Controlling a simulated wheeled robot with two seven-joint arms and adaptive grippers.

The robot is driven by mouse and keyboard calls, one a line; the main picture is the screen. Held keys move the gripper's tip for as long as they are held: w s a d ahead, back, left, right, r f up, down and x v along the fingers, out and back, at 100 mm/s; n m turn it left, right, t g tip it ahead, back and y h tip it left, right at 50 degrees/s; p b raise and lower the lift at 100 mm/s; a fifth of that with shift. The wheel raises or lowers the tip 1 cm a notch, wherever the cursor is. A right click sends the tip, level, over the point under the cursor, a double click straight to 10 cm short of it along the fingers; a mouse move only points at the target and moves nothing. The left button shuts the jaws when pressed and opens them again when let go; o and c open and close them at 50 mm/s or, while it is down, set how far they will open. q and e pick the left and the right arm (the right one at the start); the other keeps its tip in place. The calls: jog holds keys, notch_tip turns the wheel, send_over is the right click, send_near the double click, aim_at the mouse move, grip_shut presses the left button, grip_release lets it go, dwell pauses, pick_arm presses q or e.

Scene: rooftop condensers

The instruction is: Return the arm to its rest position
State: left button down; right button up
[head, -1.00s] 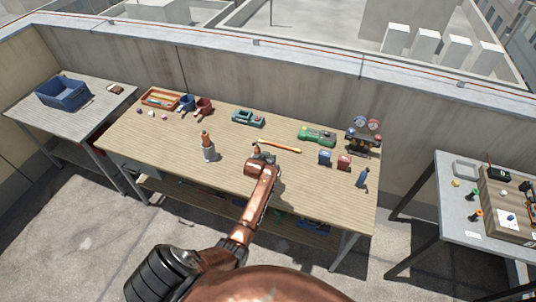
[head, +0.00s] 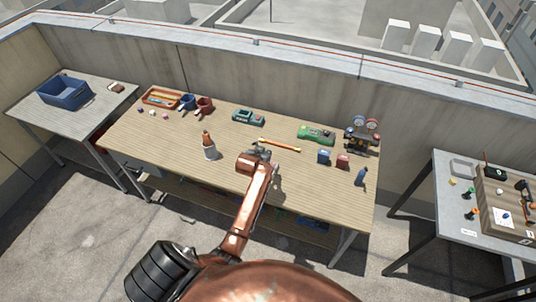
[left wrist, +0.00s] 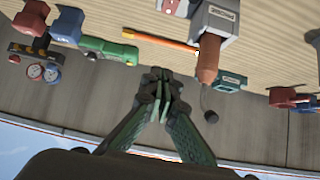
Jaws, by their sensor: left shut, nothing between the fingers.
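My left arm, copper coloured, reaches over the wooden workbench (head: 150,150) from the front. My left gripper (head: 263,155) is above the middle of the bench and partly hidden by its own wrist in the head view. In the left wrist view, the gripper's dark fingers (left wrist: 160,78) meet at the tips, shut and empty. An orange rod-like tool (head: 278,145) lies just beyond the gripper. My right gripper is not in view.
The bench's front left is clear.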

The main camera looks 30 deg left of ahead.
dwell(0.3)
pick_arm(q)
jog(key=s+d+f+m+g, duration=0.1)
jog(key=s+d+f+g, duration=0.15)
jog(key=s, duration=1.05)
jog(key=s+d+f+m+g+h, duration=0.15)
jog(key=s+d, duration=0.25)
jog(key=s, duration=1)
jog(key=s+d+f+g, duration=0.15)
jog(key=s+d, duration=0.25)
jog(key=s, duration=0.9)
notch_tip(320, 180, down, 30)
jog(key=g+b, duration=0.2)
jog(key=b, duration=0.1)
jog(key=s+f+m+g+b, duration=0.1)
jog(key=s+f+b, duration=0.2)
jog(key=s+f, duration=1.8)
notch_tip(320, 180, down, 2)
jog(key=shift+d+f, duration=0.1)
jog(key=shift+d, duration=0.35)
